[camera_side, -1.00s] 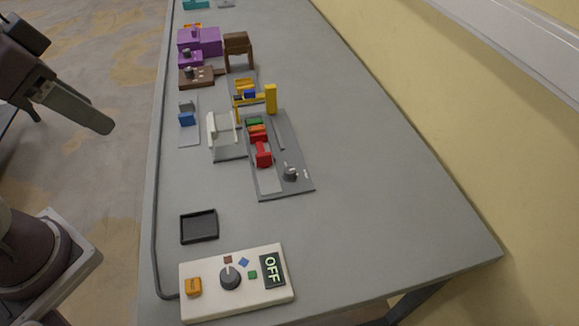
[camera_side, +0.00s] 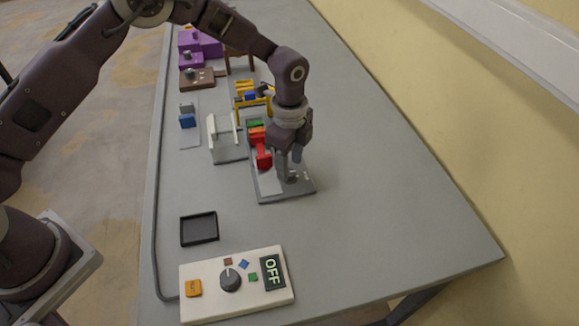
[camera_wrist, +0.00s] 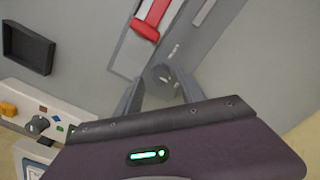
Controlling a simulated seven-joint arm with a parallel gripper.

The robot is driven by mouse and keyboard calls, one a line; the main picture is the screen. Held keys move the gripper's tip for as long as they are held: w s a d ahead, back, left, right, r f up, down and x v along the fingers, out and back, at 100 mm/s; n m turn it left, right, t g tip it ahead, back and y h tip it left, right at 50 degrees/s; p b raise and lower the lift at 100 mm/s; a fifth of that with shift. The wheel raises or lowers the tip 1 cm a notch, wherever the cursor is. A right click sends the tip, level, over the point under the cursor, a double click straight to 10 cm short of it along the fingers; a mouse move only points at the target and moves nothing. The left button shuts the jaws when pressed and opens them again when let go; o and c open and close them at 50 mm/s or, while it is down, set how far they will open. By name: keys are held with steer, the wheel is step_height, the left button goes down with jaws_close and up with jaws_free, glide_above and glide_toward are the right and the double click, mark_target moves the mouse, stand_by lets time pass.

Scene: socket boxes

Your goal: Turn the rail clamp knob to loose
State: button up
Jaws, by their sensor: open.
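The small grey knob (camera_wrist: 163,75) sits at the near end of the grey rail plate (camera_side: 271,194), beside a few small white marks. In the side view my gripper's fingers largely hide it. My gripper (camera_side: 289,176) points down over that end of the plate. In the wrist view my open fingers (camera_wrist: 160,92) stand on either side of the knob, with nothing held. I cannot tell whether they touch it. A red clamp piece (camera_side: 264,160) lies on the plate to the left of my gripper, with orange and green blocks behind it.
A white control box (camera_side: 235,308) with a dial, orange button and OFF display stands at the near end. A black tray (camera_side: 199,229) lies behind it. A white bracket (camera_side: 222,138) and yellow frame (camera_side: 240,104) stand close by. The table's right side is clear.

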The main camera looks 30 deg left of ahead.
step_height(320, 180, down, 2)
steer(key=shift+f, duration=0.1)
jaws_close()
